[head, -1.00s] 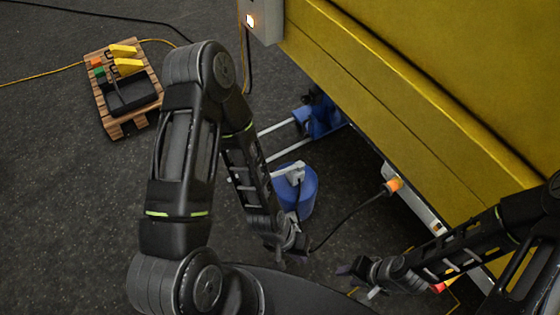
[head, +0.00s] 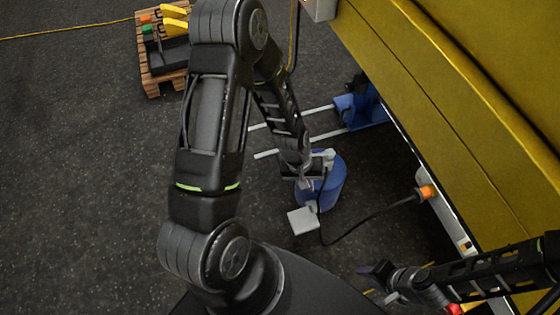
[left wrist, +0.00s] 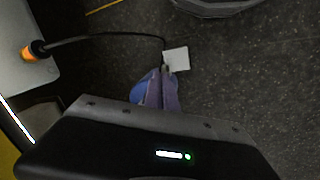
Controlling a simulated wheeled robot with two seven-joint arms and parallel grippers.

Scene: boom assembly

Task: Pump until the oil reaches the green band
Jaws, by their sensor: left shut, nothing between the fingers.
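A blue drum-like body (head: 328,188) with a pale fitting (head: 326,158) on top stands on the floor beside the yellow machine (head: 470,110). My left gripper (head: 304,184) is shut and empty at the drum's near left side; whether it touches is unclear. In the left wrist view the shut fingers (left wrist: 163,78) overlap the blue body (left wrist: 142,92). A pale square box (head: 302,220) on a black cable lies just in front, also seen in the left wrist view (left wrist: 176,59). My right gripper (head: 377,271) is at lower right, its jaws unclear. No oil level or green band can be made out.
The black cable runs to an orange connector (head: 427,192) on the machine's side. Pale rails (head: 325,132) lead to a blue unit (head: 362,108) under the machine. A wooden pallet (head: 150,82) with a black tray and yellow parts is at upper left. Floor at left is clear.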

